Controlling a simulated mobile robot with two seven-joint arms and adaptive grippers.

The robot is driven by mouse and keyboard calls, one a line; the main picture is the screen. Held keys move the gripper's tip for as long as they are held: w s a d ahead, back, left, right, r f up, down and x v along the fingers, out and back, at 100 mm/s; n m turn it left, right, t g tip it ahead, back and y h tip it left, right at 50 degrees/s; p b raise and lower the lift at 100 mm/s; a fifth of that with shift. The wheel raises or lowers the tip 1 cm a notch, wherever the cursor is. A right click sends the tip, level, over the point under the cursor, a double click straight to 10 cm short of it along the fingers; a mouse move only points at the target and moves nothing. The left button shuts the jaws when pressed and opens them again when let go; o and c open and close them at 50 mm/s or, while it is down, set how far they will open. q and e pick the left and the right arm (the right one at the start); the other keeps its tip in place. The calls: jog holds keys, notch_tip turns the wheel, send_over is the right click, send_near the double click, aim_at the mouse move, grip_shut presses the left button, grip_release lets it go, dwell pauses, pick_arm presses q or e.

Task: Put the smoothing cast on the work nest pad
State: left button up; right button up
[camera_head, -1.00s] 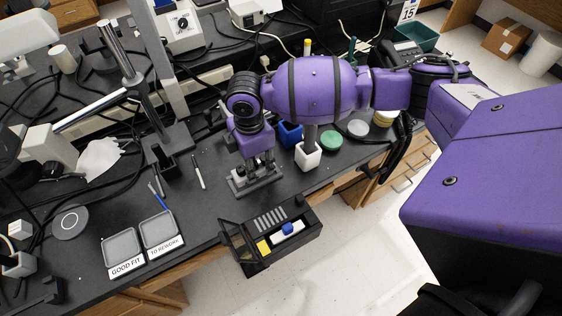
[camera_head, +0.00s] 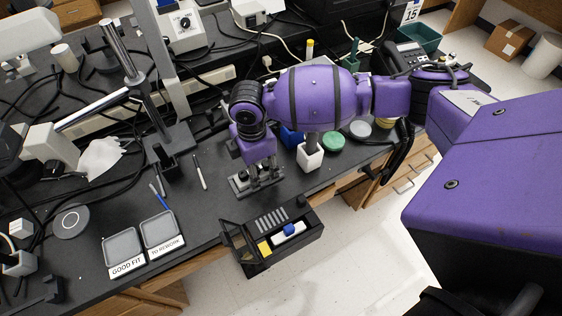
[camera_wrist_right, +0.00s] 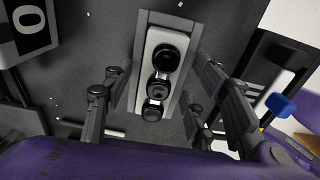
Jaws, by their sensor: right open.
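The smoothing cast appears to be the pale block (camera_wrist_right: 158,40) with three dark round crowns, seen in the right wrist view. It lies on a grey rectangular plate (camera_wrist_right: 143,22), which I take to be the work nest pad; the plate also shows in the head view (camera_head: 262,184). I cannot tell whether the cast is fully seated. My right gripper (camera_wrist_right: 160,88) is open, with its fingers apart on either side of the cast. In the head view the right gripper (camera_head: 256,172) points down over the plate and partly hides the cast. My left gripper is not in view.
Grey GOOD FIT (camera_head: 122,247) and TO REWORK (camera_head: 160,231) trays lie to the left. A black open box (camera_head: 262,252) stands at the bench's front edge. A white cup (camera_head: 310,157) and green lid (camera_head: 333,142) are to the right. A white pen (camera_head: 200,172) lies left of the plate.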

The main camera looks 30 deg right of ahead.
notch_tip(320, 180, up, 12)
jog(key=p, duration=0.1)
dwell(0.5)
